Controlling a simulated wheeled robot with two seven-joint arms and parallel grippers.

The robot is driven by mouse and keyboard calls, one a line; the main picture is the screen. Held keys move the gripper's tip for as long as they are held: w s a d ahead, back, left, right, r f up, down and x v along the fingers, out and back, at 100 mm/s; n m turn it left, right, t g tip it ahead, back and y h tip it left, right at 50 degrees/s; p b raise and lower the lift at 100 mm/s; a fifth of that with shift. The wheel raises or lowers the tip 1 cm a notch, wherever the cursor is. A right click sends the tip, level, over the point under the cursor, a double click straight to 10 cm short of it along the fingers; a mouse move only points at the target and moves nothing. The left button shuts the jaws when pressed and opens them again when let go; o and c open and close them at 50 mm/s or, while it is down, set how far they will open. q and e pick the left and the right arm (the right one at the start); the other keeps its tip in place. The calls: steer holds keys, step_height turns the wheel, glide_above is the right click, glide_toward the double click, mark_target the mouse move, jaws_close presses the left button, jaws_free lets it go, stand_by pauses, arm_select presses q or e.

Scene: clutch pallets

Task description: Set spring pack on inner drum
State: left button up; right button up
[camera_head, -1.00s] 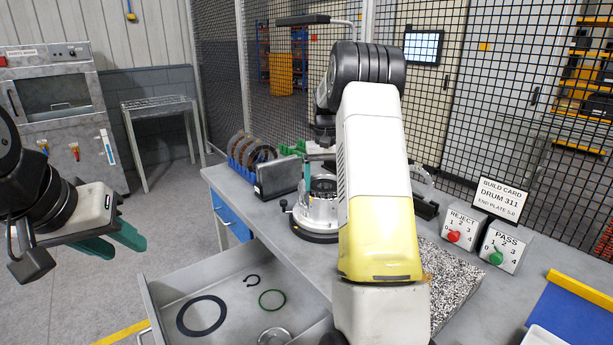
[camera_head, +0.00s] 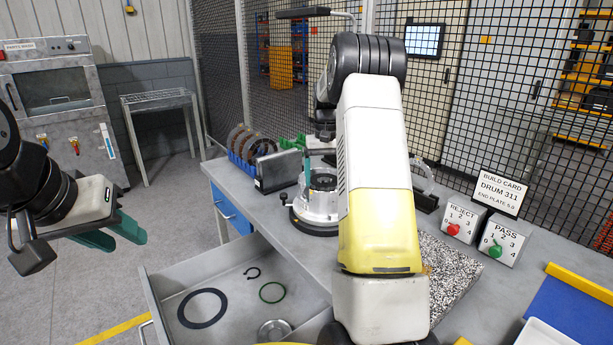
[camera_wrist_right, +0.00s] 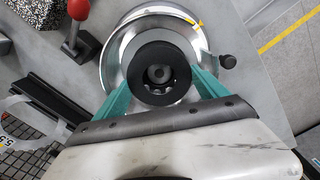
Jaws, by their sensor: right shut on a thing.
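The drum (camera_head: 318,208) is a silver metal cylinder on a round dark-based stand on the bench. In the right wrist view its bright metal wall (camera_wrist_right: 113,55) surrounds a black ring with a dark, toothed-looking centre, which I take as the spring pack (camera_wrist_right: 140,84). My right gripper (camera_wrist_right: 160,88) is shut on it, with a teal finger at each side, over the drum's middle. I cannot tell if the pack touches the drum. In the head view my right arm hides part of the drum. My left gripper (camera_head: 128,241) is open and empty, left of the bench.
An open drawer (camera_head: 240,262) holds a large black ring (camera_head: 184,309), a green ring and a small clip. A blue rack of discs (camera_head: 243,145) and a dark box (camera_head: 279,171) stand left of the drum. A red-knobbed lever (camera_wrist_right: 78,10) stands close to the drum.

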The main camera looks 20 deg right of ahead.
steer(key=shift+f, duration=0.55)
stand_by(0.5)
steer(key=o, duration=1.2)
steer(key=shift+r, duration=5.5)
